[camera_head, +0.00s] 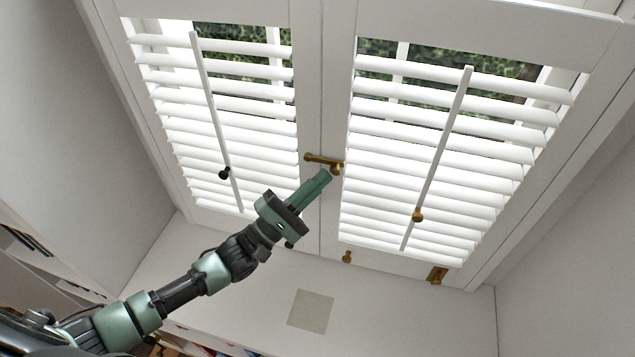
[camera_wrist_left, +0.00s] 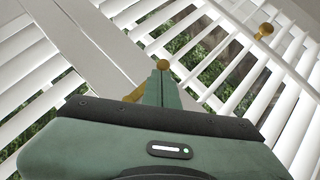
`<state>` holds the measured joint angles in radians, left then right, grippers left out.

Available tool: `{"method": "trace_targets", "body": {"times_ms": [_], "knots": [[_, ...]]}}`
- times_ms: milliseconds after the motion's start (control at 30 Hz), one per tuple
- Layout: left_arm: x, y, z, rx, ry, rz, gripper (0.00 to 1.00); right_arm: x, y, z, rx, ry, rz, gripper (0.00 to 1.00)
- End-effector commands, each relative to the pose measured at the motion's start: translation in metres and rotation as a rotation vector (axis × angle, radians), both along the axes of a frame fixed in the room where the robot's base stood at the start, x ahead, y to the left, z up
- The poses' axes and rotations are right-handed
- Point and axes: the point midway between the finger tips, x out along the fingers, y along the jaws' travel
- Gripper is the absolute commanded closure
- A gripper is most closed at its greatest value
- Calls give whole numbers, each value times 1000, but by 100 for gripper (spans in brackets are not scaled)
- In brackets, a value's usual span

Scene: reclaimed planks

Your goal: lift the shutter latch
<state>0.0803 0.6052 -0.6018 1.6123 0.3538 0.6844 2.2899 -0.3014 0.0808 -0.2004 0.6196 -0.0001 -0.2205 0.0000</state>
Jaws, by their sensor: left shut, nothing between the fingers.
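The brass shutter latch (camera_head: 322,160) is a short bar lying across the seam between the two white shutter panels, with a round knob at its right end. My left gripper (camera_head: 326,175) is shut and empty, its green fingertips just below the knob. I cannot tell whether they touch it. In the left wrist view the closed fingers (camera_wrist_left: 162,88) point at the brass knob (camera_wrist_left: 162,65), and part of the latch bar (camera_wrist_left: 134,95) shows to their left, partly hidden by the fingers. My right gripper is not in view.
White louvred panels stand left (camera_head: 215,110) and right (camera_head: 440,140), each with a tilt rod. A black knob (camera_head: 224,173) is on the left rod, a brass knob (camera_head: 417,214) on the right one. Small brass fittings (camera_head: 346,257) (camera_head: 437,275) sit below the right louvres.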

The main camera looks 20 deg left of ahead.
Motion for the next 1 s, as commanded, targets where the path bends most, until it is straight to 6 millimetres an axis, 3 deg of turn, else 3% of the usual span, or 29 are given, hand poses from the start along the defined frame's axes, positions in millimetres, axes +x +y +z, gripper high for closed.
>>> {"method": "trace_targets", "body": {"times_ms": [567,1000], "knots": [[0,-3,2,-132,-3,-1,100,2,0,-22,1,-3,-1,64],[-1,-7,12,-501,-4,-2,100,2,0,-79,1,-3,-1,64]]}}
